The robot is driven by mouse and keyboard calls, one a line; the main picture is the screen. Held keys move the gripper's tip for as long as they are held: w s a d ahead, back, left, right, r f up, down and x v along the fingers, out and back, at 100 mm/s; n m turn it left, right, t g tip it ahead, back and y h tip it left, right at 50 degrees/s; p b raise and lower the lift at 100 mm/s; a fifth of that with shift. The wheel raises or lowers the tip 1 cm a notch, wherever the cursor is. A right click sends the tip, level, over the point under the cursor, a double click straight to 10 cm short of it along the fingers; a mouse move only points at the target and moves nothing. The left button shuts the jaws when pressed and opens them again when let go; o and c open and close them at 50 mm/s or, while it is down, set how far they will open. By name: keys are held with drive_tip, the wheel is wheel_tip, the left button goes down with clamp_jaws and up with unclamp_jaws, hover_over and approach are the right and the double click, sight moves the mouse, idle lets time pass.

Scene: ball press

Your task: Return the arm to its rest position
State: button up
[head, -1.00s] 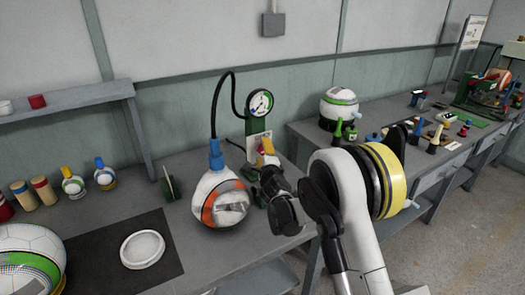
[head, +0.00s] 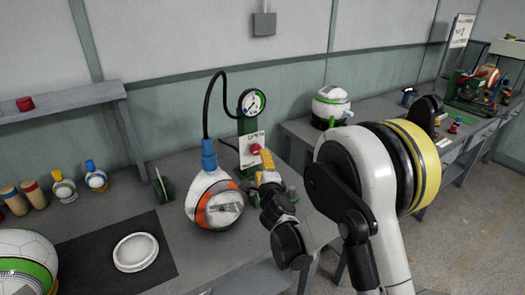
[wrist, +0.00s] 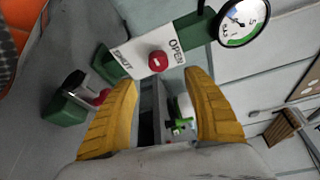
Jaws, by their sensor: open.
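My gripper (wrist: 160,105) has yellow fingers spread apart with nothing between them in the wrist view. In the head view my gripper (head: 265,160) is at the front of the gauge stand, low on its right side. The white plate marked SHUT and OPEN (wrist: 130,62) with a red knob (wrist: 158,61) is just beyond the fingertips. In the head view the red knob (head: 255,149) shows just above the gripper. My white arm with a yellow and black joint covers the right middle of the head view.
A white and orange ball (head: 214,203) with a blue hose fitting stands left of the gripper. The pressure gauge (head: 252,103) is above it. A white lid (head: 135,252) lies on a dark mat (head: 80,262). A shelf (head: 60,115) is at upper left. Floor is free at right.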

drive_tip(key=s+d+r+n+g+h, duration=0.25)
drive_tip(key=s+d+r, duration=0.3)
drive_tip(key=d, duration=0.35)
drive_tip(key=s+d+r+n+g+h, duration=0.1)
drive_tip(key=s+d+r+n+h, duration=0.1)
drive_tip(key=s+d+r+n, duration=0.45)
drive_tip(key=s+d+f+n+g, duration=0.2)
drive_tip(key=s+n, duration=0.1)
drive_tip(key=s, duration=0.6)
drive_tip(key=s+d+f+n+g, duration=0.2)
drive_tip(key=s+n, duration=0.1)
drive_tip(key=s, duration=0.6)
drive_tip(key=s+d+f+n+g+y, duration=0.1)
drive_tip(key=s+d+f+n+g, duration=0.1)
drive_tip(key=s, duration=0.7)
drive_tip(key=shift+d+f+n, duration=0.35)
drive_tip(key=shift+d+n, duration=0.1)
drive_tip(key=shift+n, duration=0.05)
